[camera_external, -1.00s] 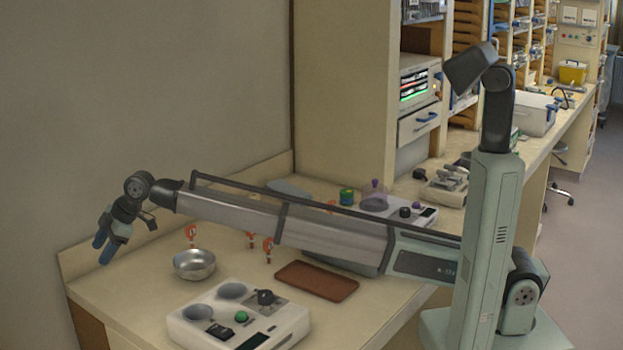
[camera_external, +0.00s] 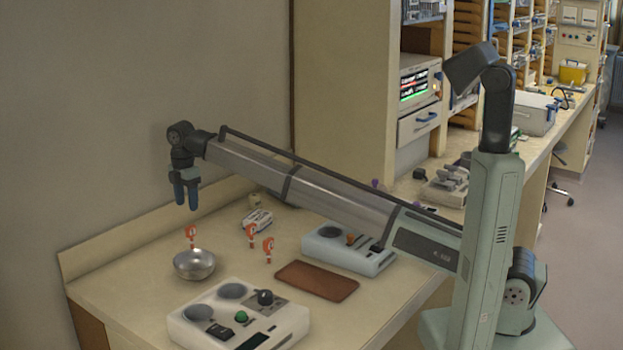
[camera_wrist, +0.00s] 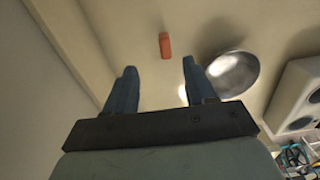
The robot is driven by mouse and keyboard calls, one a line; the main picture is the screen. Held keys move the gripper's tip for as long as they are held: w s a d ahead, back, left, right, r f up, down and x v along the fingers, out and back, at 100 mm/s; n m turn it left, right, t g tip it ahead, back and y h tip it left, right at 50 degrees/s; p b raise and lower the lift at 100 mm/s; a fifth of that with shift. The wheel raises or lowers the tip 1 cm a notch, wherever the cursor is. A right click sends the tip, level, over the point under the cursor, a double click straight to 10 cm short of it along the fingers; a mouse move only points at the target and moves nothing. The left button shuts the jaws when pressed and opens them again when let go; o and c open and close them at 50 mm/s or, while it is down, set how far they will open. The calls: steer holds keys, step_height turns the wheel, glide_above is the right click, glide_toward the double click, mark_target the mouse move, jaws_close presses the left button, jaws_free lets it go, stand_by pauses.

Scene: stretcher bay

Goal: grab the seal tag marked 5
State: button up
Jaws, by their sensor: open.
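Three orange seal tags stand on the counter in the outside view: one behind the metal bowl (camera_external: 191,235), one further right (camera_external: 251,234), and one nearer the brown tray (camera_external: 268,248). Their numbers are too small to read, so I cannot tell which is marked 5. My gripper (camera_external: 187,197) is open and empty, pointing down above the tag behind the bowl. In the wrist view, my gripper (camera_wrist: 157,75) has its two blue fingers apart, with an orange tag (camera_wrist: 165,45) beyond and between the fingertips.
The metal bowl (camera_external: 194,266) is close to the nearest tag. A white device with a green button (camera_external: 240,318) stands in front. The brown tray (camera_external: 316,281), another pale device (camera_external: 347,250) and a small white item (camera_external: 257,220) lie right. A wall rises behind the counter.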

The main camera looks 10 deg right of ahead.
mark_target(190, 226)
step_height(190, 226, down, 6)
steer(key=shift+s+f, duration=0.1)
steer(key=shift+s+d+f, duration=0.1)
steer(key=shift+s+f, duration=0.1)
steer(key=shift+f, duration=1.15)
steer(key=shift+s+d+f, duration=0.1)
steer(key=shift+s+f, duration=0.05)
steer(key=shift+f, duration=1.15)
steer(key=shift+c, duration=0.3)
jaws_close()
